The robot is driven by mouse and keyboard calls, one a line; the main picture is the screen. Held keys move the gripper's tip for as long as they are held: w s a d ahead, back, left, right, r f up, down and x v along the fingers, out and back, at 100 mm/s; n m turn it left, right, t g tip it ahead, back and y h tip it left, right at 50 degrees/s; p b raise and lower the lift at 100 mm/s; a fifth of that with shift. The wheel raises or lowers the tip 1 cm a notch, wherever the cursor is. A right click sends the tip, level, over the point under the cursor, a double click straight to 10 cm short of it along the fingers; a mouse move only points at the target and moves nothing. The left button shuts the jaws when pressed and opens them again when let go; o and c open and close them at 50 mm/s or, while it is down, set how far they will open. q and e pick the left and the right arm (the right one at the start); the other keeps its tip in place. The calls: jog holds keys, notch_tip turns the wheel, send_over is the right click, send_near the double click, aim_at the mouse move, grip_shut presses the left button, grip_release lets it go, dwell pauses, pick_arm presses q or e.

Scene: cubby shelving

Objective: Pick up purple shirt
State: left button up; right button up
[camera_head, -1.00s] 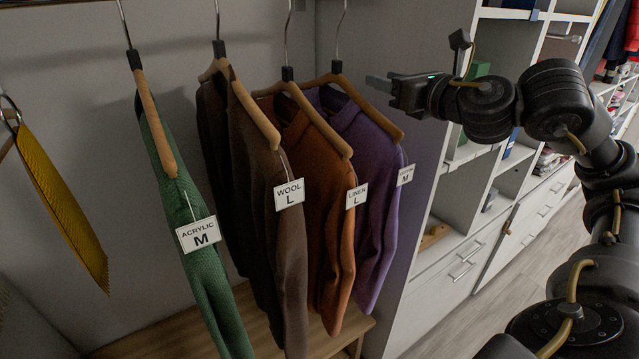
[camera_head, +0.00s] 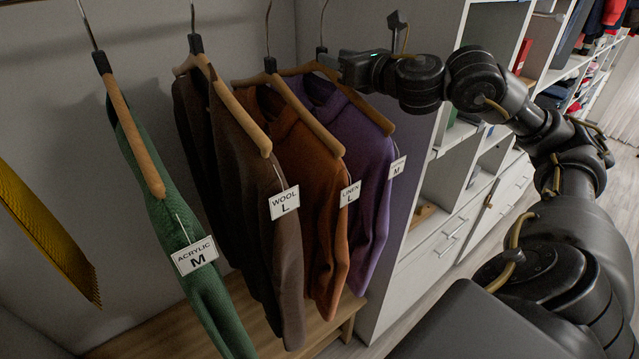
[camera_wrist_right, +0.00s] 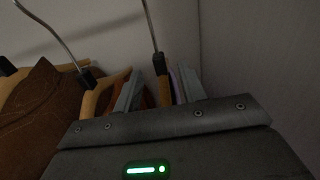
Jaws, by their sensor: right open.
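The purple shirt (camera_head: 358,140) hangs on a wooden hanger (camera_head: 372,112) at the right end of the row, with a white tag (camera_head: 397,167) at its side. Its lower right side is in clear view; the orange shirt covers part of its left. My right gripper (camera_head: 335,60) is at the top of this hanger, beside its black collar (camera_head: 321,52). In the right wrist view my open right gripper (camera_wrist_right: 160,88) has one finger on each side of the wooden hanger (camera_wrist_right: 164,92). Contact cannot be told. My left gripper is out of view.
The orange linen shirt (camera_head: 310,170), brown wool shirt (camera_head: 255,190) and green acrylic shirt (camera_head: 165,210) hang to the left. A yellow cloth (camera_head: 45,235) hangs at far left. A wooden bench (camera_head: 330,325) is below. Cubby shelving (camera_head: 440,185) stands at right.

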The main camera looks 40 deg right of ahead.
aim_at(324, 48)
jog(key=shift+a+r, duration=0.15)
jog(key=w+p, duration=0.1)
jog(key=w, duration=0.1)
jog(key=w+p, duration=0.1)
jog(key=w, duration=0.1)
jog(key=shift+w+d, duration=0.2)
jog(key=shift+w, duration=0.35)
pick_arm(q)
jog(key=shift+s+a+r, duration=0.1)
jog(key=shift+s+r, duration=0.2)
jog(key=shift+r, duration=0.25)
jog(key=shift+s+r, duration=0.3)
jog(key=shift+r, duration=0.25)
pick_arm(e)
jog(key=shift+s, duration=0.1)
jog(key=shift+c, duration=0.4)
grip_shut()
